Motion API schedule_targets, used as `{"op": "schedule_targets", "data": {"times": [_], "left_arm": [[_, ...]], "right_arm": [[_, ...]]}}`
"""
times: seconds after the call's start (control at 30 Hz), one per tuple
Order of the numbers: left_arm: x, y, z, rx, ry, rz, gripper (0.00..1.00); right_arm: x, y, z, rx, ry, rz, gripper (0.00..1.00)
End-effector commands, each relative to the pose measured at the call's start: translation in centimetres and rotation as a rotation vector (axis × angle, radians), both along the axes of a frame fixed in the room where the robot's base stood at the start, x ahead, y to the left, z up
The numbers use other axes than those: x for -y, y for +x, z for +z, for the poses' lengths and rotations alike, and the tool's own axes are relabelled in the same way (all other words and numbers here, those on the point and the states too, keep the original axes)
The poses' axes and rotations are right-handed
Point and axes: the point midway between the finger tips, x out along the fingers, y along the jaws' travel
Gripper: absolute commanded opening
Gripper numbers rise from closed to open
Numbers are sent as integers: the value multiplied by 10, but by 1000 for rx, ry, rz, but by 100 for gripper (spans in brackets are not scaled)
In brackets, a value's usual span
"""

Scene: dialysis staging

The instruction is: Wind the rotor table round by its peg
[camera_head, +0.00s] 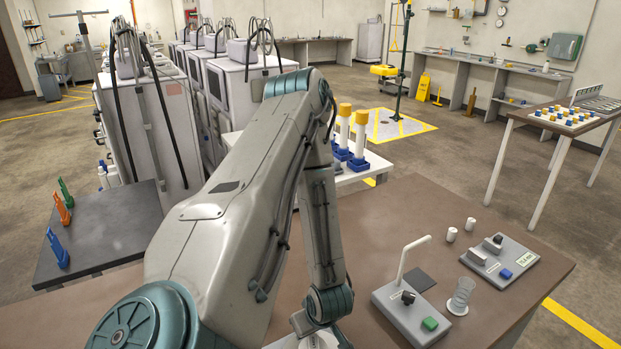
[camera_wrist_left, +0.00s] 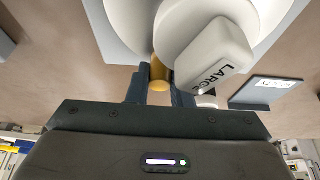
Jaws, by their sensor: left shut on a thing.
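In the left wrist view, the rotor table (camera_wrist_left: 180,25) is a pale round form at the top, partly cut off by the frame edge. A white block (camera_wrist_left: 215,55) with black lettering, partly readable as "LARG", stands at it. The peg (camera_wrist_left: 158,74) is yellow with a rounded end and sits beside the block. My left gripper (camera_wrist_left: 158,88) has its two dark fingers shut on the peg, one on each side. In the head view my left arm covers the middle, and neither the rotor table nor the peg can be made out. My right gripper is in neither view.
On the brown table (camera_head: 400,215) stand a grey device with a green button (camera_head: 430,323), a clear coiled cylinder (camera_head: 461,296), two small white cylinders (camera_head: 452,234) and a grey plate with a blue button (camera_head: 505,273). A labelled plate (camera_wrist_left: 265,90) lies right of the peg.

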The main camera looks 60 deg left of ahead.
Motion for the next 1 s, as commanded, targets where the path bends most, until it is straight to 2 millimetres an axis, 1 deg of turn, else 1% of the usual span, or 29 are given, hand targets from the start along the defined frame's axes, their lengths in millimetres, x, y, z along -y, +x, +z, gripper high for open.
{"op": "schedule_targets", "data": {"times": [0.1, 0.13, 0.2, 0.23, 0.47, 0.57, 0.67, 1.0], "left_arm": [[2, -2, -1, -5, -7, 1, 0], [2, -2, -1, -5, -7, 1, 23], [2, -2, -1, -4, -6, 1, 37], [1, -2, -1, -4, -5, 1, 41], [1, -1, 0, -2, -3, 1, 41], [2, -1, 3, -1, -3, 0, 41], [6, -1, 15, -1, -3, -1, 41], [32, -2, 76, 0, -3, -2, 41]], "right_arm": [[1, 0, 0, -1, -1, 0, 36], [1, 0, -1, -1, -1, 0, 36], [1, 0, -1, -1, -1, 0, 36], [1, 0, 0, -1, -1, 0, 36], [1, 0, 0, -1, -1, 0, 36], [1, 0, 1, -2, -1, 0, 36], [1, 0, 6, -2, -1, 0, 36], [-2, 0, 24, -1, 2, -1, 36]]}}
